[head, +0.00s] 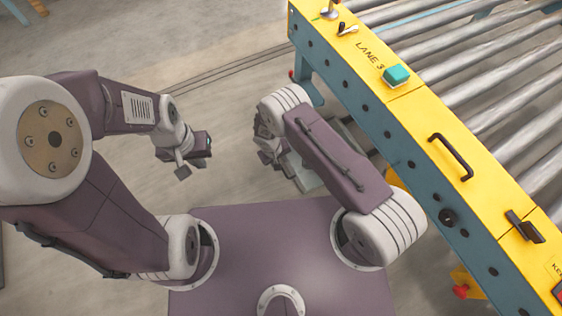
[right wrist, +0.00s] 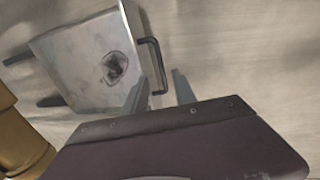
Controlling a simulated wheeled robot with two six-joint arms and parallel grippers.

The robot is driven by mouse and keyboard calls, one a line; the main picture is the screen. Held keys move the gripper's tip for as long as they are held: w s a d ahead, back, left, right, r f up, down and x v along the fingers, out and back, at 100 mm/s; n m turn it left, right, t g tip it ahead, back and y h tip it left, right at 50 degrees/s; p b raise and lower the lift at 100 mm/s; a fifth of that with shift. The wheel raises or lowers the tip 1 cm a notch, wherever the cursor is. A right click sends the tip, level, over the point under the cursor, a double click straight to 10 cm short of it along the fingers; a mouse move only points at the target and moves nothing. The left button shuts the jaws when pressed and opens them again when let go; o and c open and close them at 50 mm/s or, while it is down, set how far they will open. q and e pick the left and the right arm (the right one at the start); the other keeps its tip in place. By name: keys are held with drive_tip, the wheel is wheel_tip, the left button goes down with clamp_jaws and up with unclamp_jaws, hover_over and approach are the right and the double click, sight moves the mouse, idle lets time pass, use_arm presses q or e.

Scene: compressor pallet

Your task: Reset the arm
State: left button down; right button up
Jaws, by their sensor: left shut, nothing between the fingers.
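My left gripper (head: 182,172) hangs over bare floor left of centre in the head view. Its fingers are together and hold nothing. In the right wrist view, the right gripper's two fingers (right wrist: 160,93) are apart. A grey metal box (right wrist: 82,62) with a dark round patch and a dark bar handle (right wrist: 153,62) lies beyond them. The handle's near end shows close to the fingers; I cannot tell whether they touch it.
A roller conveyor with a yellow and blue side rail (head: 405,115) runs along the right, close to my right arm. A teal button (head: 396,76) and a black handle (head: 451,157) sit on the rail. The floor (head: 210,45) at upper left is mostly clear.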

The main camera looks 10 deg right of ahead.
use_arm(q)
drive_tip(key=shift+r, duration=0.35)
use_arm(e)
drive_tip(key=shift+a+r, duration=0.1)
drive_tip(key=shift+r, duration=0.55)
